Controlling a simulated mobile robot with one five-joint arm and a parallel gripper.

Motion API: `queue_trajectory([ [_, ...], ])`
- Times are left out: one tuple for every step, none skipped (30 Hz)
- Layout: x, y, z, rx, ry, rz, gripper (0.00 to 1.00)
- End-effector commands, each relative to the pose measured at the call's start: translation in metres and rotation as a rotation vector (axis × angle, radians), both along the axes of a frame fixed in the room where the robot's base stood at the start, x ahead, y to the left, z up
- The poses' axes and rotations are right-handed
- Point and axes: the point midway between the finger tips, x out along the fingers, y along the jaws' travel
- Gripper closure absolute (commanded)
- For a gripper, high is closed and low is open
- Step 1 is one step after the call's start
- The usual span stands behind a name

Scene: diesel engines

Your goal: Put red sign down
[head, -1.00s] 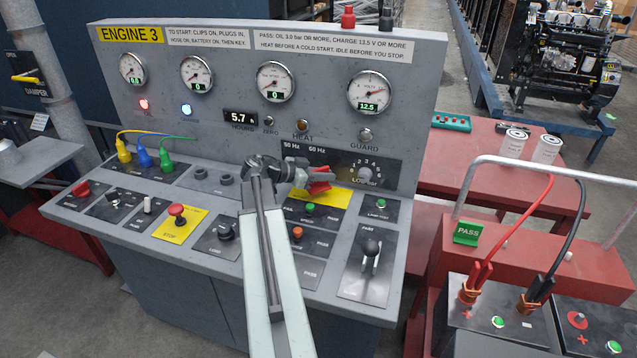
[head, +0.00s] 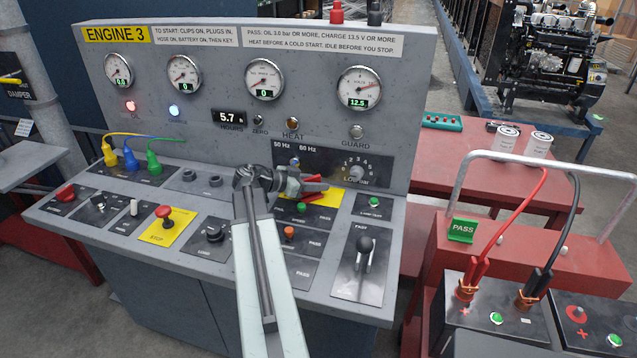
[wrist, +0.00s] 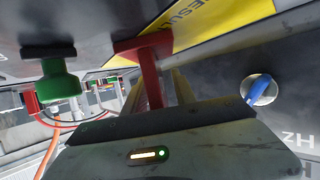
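The red sign (head: 313,188) is at the tip of my gripper (head: 306,185), in front of the yellow RESULT plate (head: 324,196) on the engine 3 console. In the wrist view the red sign (wrist: 148,62) shows as a red bar with a stem running down between the gripper's fingers; its bar is close to the yellow plate (wrist: 215,25). Whether it touches the plate I cannot tell. My gripper appears shut on the stem; its fingertips are mostly hidden behind the gripper body.
A green PASS sign (head: 462,230) stands on the red bench at right. A green button (wrist: 60,85) and a blue-tipped switch (wrist: 260,90) flank the gripper closely. The black-knobbed lever (head: 365,250) stands at the right of the desk. Red and black clips sit on a battery.

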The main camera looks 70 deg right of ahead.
Motion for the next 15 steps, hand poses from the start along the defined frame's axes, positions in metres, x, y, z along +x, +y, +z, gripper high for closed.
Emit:
queue_trajectory([
  [0.003,0.004,0.006,0.0,0.0,0.001,0.68],
  [0.006,0.007,0.008,0.0,0.0,0.002,0.68],
  [0.011,0.012,0.012,0.0,0.0,0.003,0.68],
  [0.015,0.018,0.015,0.0,0.001,0.004,0.68],
  [0.02,0.023,0.018,0.0,0.001,0.004,0.68],
  [0.026,0.03,0.023,0.0,0.0,0.004,0.68],
  [0.031,0.036,0.026,0.0,0.001,0.004,0.68],
  [0.036,0.041,0.029,0.0,0.0,0.003,0.68],
  [0.042,0.048,0.033,0.0,0.0,0.003,0.68],
  [0.046,0.053,0.036,0.0,0.0,0.002,0.68],
  [0.051,0.057,0.038,0.0,0.001,0.004,0.68],
  [0.056,0.063,0.041,0.001,0.001,0.003,0.68],
  [0.059,0.067,0.042,0.0,0.0,0.001,0.68],
  [0.062,0.07,0.044,0.0,0.0,0.002,0.68],
  [0.066,0.074,0.046,-0.001,-0.001,0.002,0.68],
])
